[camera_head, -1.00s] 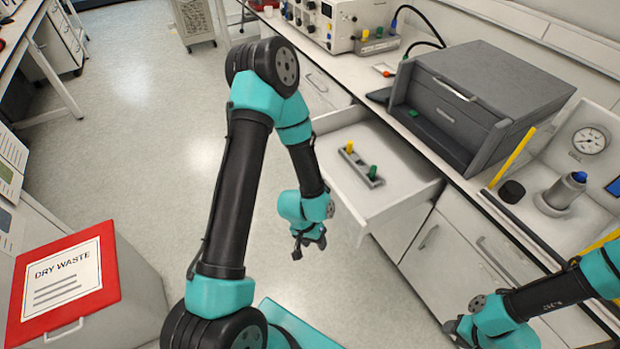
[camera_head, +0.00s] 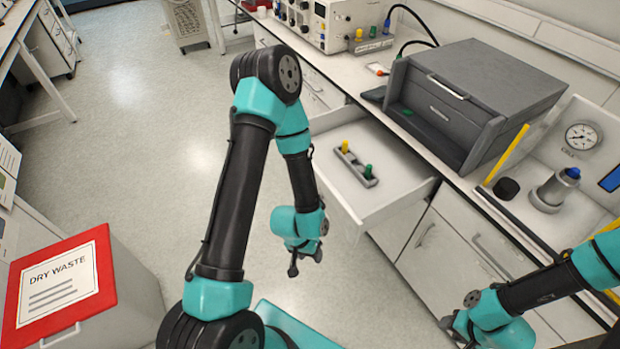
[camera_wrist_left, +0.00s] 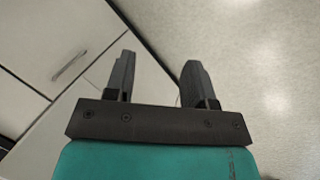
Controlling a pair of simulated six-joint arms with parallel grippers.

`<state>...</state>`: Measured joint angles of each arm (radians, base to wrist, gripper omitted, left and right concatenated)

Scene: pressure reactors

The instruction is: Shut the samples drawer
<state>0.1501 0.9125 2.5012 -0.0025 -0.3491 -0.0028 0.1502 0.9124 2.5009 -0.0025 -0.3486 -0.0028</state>
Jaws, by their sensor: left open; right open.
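The samples drawer (camera_head: 392,203) is pulled out from under the bench in the head view. Inside it lies a grey rack (camera_head: 356,168) with a yellow-capped and a green-capped piece. My left gripper (camera_head: 306,264) is in front of the drawer's outer end, low over the floor, and looks empty. In the left wrist view its two fingers (camera_wrist_left: 155,75) are spread apart, with a pale cabinet face and floor beyond. Whether it touches the drawer front cannot be told. My right gripper (camera_head: 450,326) is at the lower right, in front of the lower cabinets; its fingertips are barely visible.
A grey box-like unit (camera_head: 490,85) with its front open stands on the bench above the drawer. A gauge (camera_head: 581,136) and a metal vessel (camera_head: 552,190) stand to its right. A red-lidded dry waste bin (camera_head: 62,285) is at lower left. Open floor lies left of my left arm.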

